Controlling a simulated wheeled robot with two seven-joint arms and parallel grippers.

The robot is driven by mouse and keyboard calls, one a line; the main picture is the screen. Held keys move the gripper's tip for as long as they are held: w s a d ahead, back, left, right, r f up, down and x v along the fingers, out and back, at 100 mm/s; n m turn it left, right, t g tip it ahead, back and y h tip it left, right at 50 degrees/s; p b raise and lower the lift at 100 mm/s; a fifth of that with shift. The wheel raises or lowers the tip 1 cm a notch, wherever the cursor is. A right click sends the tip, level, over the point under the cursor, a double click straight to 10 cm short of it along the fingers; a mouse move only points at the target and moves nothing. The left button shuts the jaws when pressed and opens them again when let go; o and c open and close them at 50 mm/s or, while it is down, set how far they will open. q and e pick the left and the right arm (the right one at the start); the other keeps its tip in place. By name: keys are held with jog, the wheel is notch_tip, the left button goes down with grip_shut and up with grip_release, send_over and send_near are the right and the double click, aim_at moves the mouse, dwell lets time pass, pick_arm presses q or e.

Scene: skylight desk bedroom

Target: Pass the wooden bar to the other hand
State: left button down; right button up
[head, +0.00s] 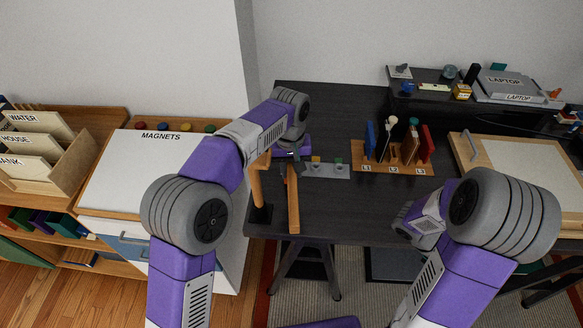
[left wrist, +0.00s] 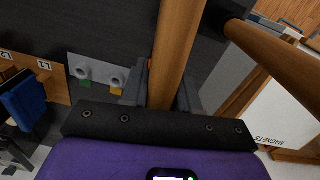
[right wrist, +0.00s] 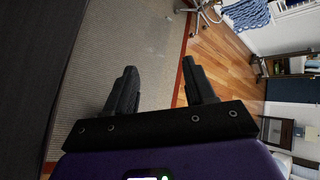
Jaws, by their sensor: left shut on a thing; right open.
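The wooden bar (head: 293,205) is a long light-brown stick above the left part of the dark desk. My left gripper (head: 291,168) is shut on it near its far end in the head view. The left wrist view shows the bar (left wrist: 174,45) between the two fingers, running up out of the picture. My right gripper (right wrist: 160,88) is open and empty in the right wrist view, with grey rug and wood floor beyond it. In the head view its fingers are not clear; the right arm is by the desk's front edge, apart from the bar.
A wooden post (head: 257,185) on a black base stands just left of the bar. A grey plate (head: 325,170) with knobs lies right of it, beside a wooden rack (head: 378,163) of tools. A drawing board (head: 520,170) is at the right. The desk's front middle is clear.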

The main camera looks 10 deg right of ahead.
jog(key=w+a+f+m+t+y, duration=0.2)
jog(key=a+f+m+y, duration=0.2)
jog(key=a+f+m, duration=0.3)
jog(key=w+a+f+m+t+y, duration=0.2)
jog(key=a+f+m+y, duration=0.2)
jog(key=a, duration=1.2)
jog(key=w+a+f+m+t+y, duration=0.2)
jog(key=a+f+m+y, duration=0.2)
jog(key=a+f+m, duration=0.7)
jog(key=a+m, duration=0.1)
jog(key=m, duration=0.2)
jog(key=shift+w+m+y, duration=0.3)
jog(key=shift+w, duration=0.05)
